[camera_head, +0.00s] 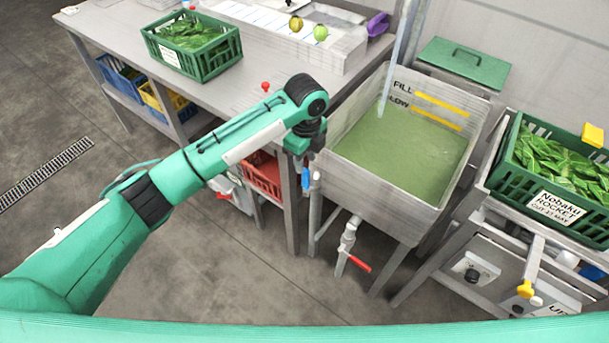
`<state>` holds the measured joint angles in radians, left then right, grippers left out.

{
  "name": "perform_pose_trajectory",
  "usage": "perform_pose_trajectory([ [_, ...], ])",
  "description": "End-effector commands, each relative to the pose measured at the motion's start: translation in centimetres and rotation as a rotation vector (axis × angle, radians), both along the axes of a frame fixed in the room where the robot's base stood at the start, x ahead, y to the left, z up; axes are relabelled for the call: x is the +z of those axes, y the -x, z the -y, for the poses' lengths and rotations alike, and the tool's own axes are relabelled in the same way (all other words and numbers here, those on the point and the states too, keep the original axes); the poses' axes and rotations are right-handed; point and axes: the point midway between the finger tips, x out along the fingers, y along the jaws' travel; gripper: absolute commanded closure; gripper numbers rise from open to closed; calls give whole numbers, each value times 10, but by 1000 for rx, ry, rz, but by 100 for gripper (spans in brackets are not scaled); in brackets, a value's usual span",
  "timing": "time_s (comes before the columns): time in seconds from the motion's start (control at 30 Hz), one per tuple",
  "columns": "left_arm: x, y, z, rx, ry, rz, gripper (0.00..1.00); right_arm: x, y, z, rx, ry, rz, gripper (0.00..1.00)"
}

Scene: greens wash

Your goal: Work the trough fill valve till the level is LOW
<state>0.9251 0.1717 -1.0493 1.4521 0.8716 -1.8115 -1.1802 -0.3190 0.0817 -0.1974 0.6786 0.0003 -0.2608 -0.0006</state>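The grey trough (340,163) holds greenish water (405,150). Its back wall has a FILL mark with a yellow line (440,103) and a LOW mark with a yellow line (437,117) beneath. The water's back edge lies close to the lower line, seemingly just under it. A pale vertical pipe or stream (398,55) reaches down to the water; I cannot tell which. A blue valve handle (305,178) is on a pipe at the trough's left front. My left gripper (307,152) points down just above it; its fingers are small and dark, and contact is unclear. My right gripper is out of view.
A red-handled valve (358,264) hangs under the trough. A bench (240,88) with a green crate of leaves (205,60) stands left. Another leaf crate (520,187) and control boxes (474,270) are right. A green lid (463,62) is behind.

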Motion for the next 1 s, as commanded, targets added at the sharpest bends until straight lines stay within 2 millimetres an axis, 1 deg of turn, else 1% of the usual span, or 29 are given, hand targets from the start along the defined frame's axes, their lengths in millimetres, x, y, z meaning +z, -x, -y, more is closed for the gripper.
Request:
perform_pose_trajectory([
  [0.03, -11, 1, 0, 1, -2, -4, 65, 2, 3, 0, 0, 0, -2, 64],
  [0.2, -46, 1, 0, 2, -1, -3, 65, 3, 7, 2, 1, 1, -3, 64],
  [0.3, -62, 0, 0, 2, -1, -1, 65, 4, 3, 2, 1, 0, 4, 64],
  [0.4, -73, 0, 0, 1, 1, -1, 65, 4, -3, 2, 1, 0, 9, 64],
  [0.57, -82, 0, 0, 1, 1, 1, 65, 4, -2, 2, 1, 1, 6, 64],
  [0.83, -83, 0, 0, 1, 1, 2, 65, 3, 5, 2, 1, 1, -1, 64],
  [0.97, -83, 0, 0, 1, 1, 2, 91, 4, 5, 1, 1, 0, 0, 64],
  [1.0, -83, 0, 0, 1, 1, 2, 99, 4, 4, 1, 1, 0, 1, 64],
])
